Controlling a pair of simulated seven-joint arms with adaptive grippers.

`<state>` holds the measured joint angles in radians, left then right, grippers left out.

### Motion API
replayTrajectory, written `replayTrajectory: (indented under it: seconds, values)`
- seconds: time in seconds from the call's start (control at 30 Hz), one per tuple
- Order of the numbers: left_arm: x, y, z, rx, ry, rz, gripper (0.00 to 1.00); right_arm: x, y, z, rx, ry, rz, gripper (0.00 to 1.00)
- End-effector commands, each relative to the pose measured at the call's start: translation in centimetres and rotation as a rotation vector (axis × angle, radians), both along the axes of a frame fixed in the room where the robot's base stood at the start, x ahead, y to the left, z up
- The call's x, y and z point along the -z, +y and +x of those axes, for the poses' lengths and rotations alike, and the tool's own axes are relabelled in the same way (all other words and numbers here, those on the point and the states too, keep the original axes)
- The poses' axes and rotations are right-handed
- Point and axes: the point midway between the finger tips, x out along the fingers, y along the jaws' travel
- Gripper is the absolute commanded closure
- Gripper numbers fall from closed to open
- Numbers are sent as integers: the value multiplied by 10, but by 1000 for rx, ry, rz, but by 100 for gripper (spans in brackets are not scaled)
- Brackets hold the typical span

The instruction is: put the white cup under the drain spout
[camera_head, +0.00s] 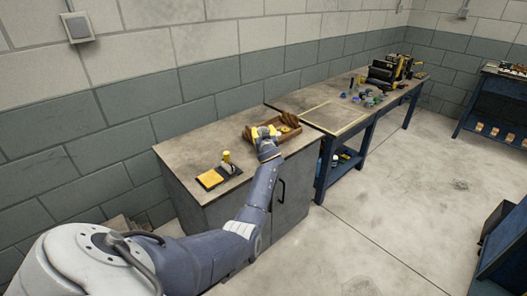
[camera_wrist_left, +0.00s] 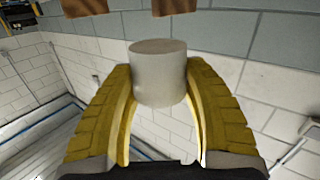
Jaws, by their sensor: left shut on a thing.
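My left gripper (camera_head: 266,132) is over the right part of the grey cabinet top, at the front of a brown wooden tray (camera_head: 296,134). In the left wrist view its yellow fingers are shut on the white cup (camera_wrist_left: 158,75), one finger on each side. The cup looks like a plain pale cylinder. In the head view I cannot make the cup out behind the gripper. A small device with a yellow top (camera_head: 227,158) stands on a dark plate on the cabinet's left half. I cannot tell whether it has the drain spout. My right gripper is not in view.
A yellow pad (camera_head: 210,179) lies left of the yellow-topped device. The cabinet top (camera_head: 190,147) is bare behind them. A blue-legged workbench (camera_head: 335,115) adjoins on the right, with several small items and a dark machine (camera_head: 384,73) further back.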

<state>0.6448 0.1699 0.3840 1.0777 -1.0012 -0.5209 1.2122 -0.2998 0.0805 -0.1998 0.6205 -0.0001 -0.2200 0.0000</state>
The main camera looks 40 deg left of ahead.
Motion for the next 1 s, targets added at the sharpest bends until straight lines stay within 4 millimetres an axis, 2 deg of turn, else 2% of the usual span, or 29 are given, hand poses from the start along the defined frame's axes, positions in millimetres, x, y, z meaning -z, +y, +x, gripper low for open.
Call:
replayTrajectory:
  seconds: [0.13,0.37,0.77,1.0]
  values:
    - [26,1,0,0,4,3,81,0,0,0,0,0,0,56]
    - [56,0,0,0,4,2,81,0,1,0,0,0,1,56]
    - [73,0,0,-1,0,1,81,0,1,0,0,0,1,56]
    - [94,0,1,-1,3,1,81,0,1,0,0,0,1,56]
